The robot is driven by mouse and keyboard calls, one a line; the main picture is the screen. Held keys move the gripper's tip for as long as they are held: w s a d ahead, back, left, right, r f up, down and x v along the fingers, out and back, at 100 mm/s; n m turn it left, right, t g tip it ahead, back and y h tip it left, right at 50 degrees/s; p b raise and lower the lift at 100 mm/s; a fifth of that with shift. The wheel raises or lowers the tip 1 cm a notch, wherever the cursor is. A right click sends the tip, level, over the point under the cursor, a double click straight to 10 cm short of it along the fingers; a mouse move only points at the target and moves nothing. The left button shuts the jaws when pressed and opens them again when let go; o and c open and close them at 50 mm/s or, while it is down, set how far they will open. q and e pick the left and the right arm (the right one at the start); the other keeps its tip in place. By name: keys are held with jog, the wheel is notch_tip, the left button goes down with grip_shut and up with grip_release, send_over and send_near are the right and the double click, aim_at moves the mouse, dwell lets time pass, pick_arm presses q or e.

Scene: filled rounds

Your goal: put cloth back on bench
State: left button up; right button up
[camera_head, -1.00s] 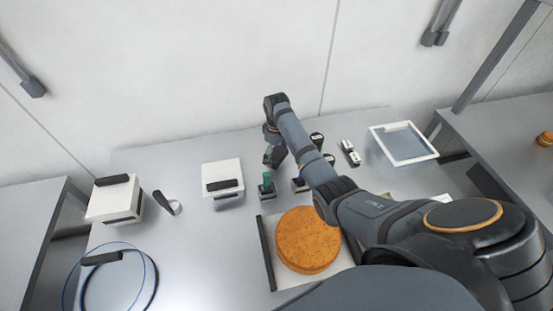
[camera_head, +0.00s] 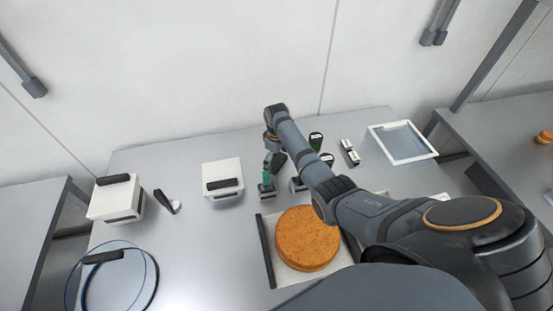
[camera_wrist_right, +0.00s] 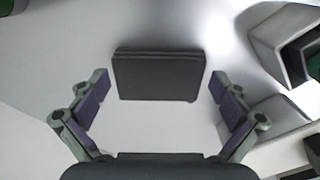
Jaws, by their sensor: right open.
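A dark grey folded, layered block that looks like the cloth (camera_wrist_right: 157,76) lies on a pale surface in the right wrist view. My right gripper (camera_wrist_right: 160,84) is open, with one finger on each side of it and a gap to both. In the head view my right gripper (camera_head: 275,162) is low over the back middle of the bench (camera_head: 190,240), beside a small green-topped item (camera_head: 267,176). I cannot make out the cloth in the head view; my arm covers part of that area. My left gripper is not in view.
An orange round (camera_head: 306,238) sits on a white board right of centre. A white box (camera_head: 222,176) and another white box (camera_head: 116,203) stand to the left. A white-framed tray (camera_head: 415,158) is at the back right. A blue ring (camera_head: 157,276) lies front left.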

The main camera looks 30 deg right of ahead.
aim_at(277, 161)
notch_tip(277, 161, up, 12)
jog(key=b, duration=0.1)
jog(key=shift+r+b, duration=0.15)
jog(key=shift+b, duration=0.25)
